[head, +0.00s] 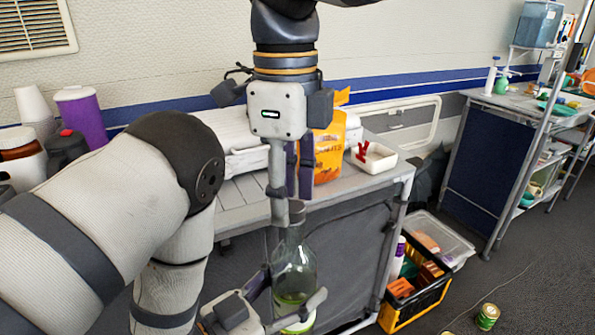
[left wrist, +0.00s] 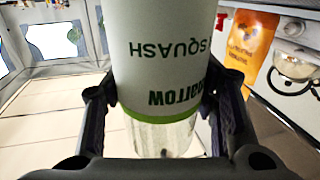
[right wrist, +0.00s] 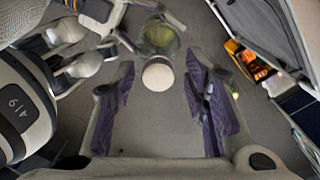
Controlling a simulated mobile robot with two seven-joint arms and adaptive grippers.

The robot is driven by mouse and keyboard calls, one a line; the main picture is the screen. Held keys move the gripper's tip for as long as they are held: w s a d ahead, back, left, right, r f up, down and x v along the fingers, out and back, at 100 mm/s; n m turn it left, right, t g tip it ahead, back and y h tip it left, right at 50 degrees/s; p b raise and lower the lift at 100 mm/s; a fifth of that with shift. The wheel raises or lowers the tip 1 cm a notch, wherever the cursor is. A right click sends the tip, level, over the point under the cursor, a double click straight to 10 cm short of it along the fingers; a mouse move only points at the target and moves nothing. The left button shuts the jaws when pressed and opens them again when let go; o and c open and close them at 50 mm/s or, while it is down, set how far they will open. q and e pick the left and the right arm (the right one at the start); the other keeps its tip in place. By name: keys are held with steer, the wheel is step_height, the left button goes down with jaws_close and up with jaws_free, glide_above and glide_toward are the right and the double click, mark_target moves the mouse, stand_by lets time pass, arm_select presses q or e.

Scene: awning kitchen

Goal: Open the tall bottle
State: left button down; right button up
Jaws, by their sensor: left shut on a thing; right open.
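The tall bottle (head: 294,262) is clear greenish glass and stands roughly upright off the front of the counter. Its pale round cap (right wrist: 158,77) is at the top. My left gripper (head: 288,300) is shut around its lower body. In the left wrist view the bottle (left wrist: 165,40) has a pale label reading "MARROW SQUASH", upside down. My right gripper (head: 291,196) points down from above, open. In the right wrist view the cap lies between its spread fingers, left of centre, with gaps on both sides. I cannot tell whether a finger touches it.
The counter (head: 235,200) behind holds an orange packet (head: 330,150), a white tray (head: 372,158) and a purple container (head: 82,115). A black and yellow crate (head: 425,290) with items stands on the floor at right. A green can (head: 487,316) lies near it.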

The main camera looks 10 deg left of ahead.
steer(key=shift+c, duration=0.6)
jaws_close()
steer(key=n, duration=1)
steer(key=shift+s+r, duration=0.1)
steer(key=shift+s, duration=0.05)
steer(key=shift+o, duration=0.9)
jaws_free()
